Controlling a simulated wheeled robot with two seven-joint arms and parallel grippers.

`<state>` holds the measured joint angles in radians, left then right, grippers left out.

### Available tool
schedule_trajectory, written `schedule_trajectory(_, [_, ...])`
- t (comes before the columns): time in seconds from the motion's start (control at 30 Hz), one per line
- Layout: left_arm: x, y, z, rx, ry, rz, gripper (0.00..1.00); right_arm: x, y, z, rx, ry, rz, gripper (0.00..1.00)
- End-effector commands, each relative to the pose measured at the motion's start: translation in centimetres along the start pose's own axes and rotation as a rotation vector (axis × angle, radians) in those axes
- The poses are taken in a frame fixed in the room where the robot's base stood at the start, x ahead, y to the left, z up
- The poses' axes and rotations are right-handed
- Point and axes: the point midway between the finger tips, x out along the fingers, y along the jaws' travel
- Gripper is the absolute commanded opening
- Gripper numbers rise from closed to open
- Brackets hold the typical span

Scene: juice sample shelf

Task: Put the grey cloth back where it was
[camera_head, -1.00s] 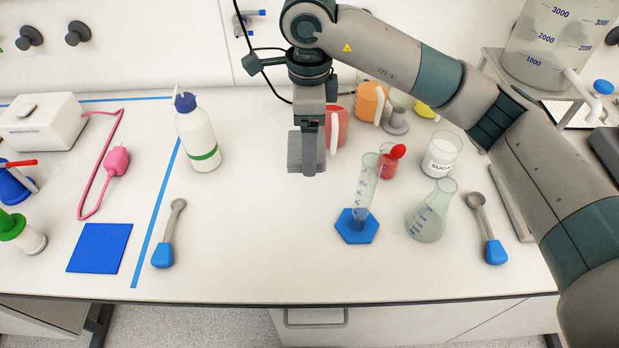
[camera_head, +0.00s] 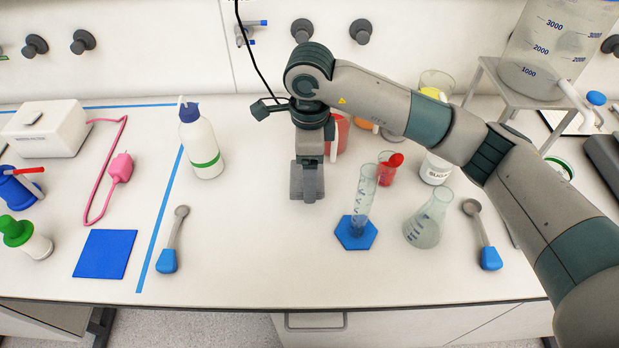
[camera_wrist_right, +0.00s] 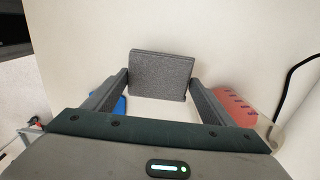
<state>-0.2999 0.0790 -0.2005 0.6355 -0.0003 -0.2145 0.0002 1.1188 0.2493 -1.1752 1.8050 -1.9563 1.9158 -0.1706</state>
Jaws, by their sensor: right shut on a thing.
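The grey cloth (camera_head: 296,182) is a folded, flat block, held upright in my right gripper (camera_head: 310,190) over the middle of the white bench, just right of the white bottle. In the right wrist view the cloth (camera_wrist_right: 160,75) spans the space between the two fingers of the right gripper (camera_wrist_right: 160,98), which is shut on it. Its lower edge looks close to the bench top; I cannot tell whether it touches. My left gripper is not in view.
A white bottle (camera_head: 201,145) stands left of the cloth. A red beaker (camera_head: 338,136), partly hidden, is behind my gripper. A graduated cylinder (camera_head: 362,205) and a flask (camera_head: 428,220) stand to the right. The bench in front of the cloth is clear.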

Motion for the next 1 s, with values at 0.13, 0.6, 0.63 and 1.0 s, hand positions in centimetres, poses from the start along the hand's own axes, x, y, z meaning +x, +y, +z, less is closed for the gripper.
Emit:
schedule_trajectory(0.13, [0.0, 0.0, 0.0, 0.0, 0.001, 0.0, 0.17, 0.0, 0.0, 0.0, 0.0, 0.0, 0.0, 0.56])
schedule_trajectory(0.6, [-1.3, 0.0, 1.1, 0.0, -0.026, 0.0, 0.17, 3.7, 0.0, 0.0, 0.0, 0.001, 0.0, 0.56])
schedule_trajectory(0.63, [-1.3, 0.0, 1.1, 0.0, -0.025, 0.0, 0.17, 3.7, 0.0, 0.0, 0.0, 0.001, -0.001, 0.56])
schedule_trajectory(1.0, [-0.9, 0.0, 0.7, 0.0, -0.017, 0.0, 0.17, 4.0, 0.0, 0.0, 0.0, 0.001, -0.001, 0.56])
